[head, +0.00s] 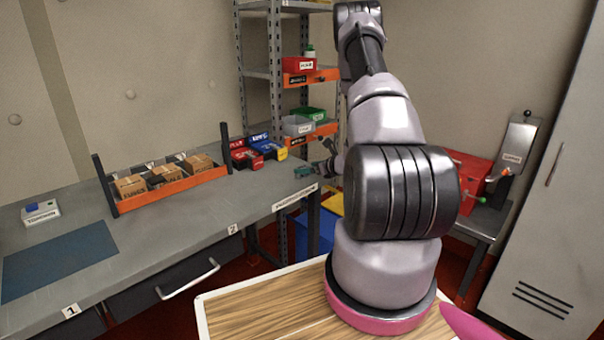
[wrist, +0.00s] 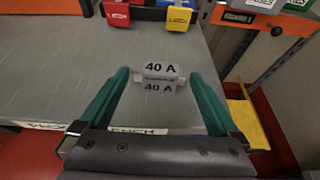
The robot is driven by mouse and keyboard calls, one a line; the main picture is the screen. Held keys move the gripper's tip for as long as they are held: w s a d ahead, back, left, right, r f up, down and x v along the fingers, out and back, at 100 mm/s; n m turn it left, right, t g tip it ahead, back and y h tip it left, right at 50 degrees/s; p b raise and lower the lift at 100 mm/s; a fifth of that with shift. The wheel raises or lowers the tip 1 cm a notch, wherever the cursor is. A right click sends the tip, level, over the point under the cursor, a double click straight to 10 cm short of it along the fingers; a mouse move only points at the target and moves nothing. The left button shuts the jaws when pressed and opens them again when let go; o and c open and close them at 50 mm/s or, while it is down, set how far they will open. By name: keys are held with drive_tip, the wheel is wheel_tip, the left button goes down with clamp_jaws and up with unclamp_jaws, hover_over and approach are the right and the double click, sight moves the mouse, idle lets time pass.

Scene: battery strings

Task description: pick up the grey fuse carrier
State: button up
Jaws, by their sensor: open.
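The grey fuse carrier (wrist: 160,77), marked "40 A", lies on the grey workbench (wrist: 60,80) near its right end in the wrist view. My gripper (wrist: 160,82) is open, with one green finger on each side of the carrier. The carrier sits between the fingertips, with a gap showing on both sides, so the fingers do not appear to grip it. In the head view my gripper (head: 318,168) is over the right end of the bench, small and partly hidden by my arm. I cannot make out the carrier there.
A shelf unit (head: 275,70) stands behind. A red box (head: 468,180) is on the right. The bench around the carrier is clear.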

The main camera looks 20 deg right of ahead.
drive_tip(key=shift+x, duration=0.9)
drive_tip(key=shift+d, duration=0.1)
clamp_jaws()
drive_tip(key=shift+r, duration=0.1)
